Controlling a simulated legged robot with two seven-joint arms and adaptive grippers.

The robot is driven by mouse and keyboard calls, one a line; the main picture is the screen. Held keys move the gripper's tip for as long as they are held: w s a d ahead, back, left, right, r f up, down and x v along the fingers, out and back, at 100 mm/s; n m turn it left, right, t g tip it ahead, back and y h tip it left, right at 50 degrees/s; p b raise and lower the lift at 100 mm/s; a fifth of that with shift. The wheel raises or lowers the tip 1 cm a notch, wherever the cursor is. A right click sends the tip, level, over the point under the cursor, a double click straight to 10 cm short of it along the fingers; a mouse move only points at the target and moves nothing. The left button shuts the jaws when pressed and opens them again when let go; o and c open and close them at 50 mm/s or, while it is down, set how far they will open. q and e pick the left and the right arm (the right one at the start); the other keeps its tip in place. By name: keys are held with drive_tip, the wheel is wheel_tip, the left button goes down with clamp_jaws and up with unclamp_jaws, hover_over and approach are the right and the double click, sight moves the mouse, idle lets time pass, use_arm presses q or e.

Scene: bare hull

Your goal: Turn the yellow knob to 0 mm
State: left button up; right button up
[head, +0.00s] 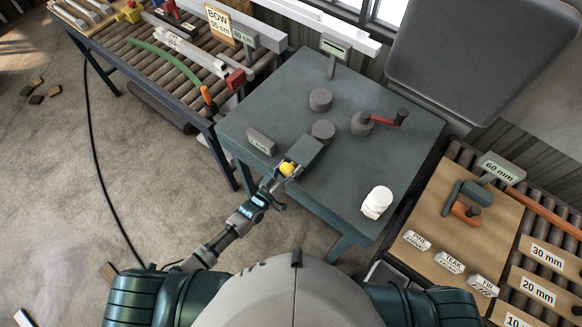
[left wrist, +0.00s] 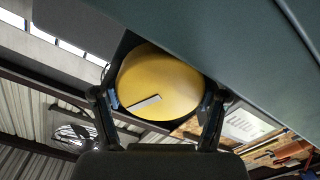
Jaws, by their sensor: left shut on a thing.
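The yellow knob (head: 287,169) sits on the front end of a grey block on the green-grey bench (head: 375,150). In the left wrist view the knob (left wrist: 162,82) is a round yellow disc with a pale pointer line, slanted to the lower left of its middle. My left gripper (head: 283,176) is shut on the knob, with one finger on each side of it in the left wrist view (left wrist: 157,108). A small display (head: 261,141) stands left of the block; its reading is too small to tell. My right gripper is not in view.
A red-handled crank (head: 384,119), grey round posts (head: 320,100) and a white object (head: 377,201) stand on the bench. A sign stands at its back. A roller table with tools lies left; a board (head: 465,215) with labelled blocks lies right.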

use_arm(q)
drive_tip(key=shift+s+f, duration=0.2)
drive_tip(key=shift+f, duration=0.25)
drive_tip(key=o, duration=1.2)
drive_tip(key=shift+s+a+r, duration=0.1)
drive_tip(key=shift+r, duration=0.05)
drive_tip(key=v, duration=1.1)
drive_tip(key=shift+s+a+r, duration=0.2)
drive_tip(key=shift+s, duration=0.15)
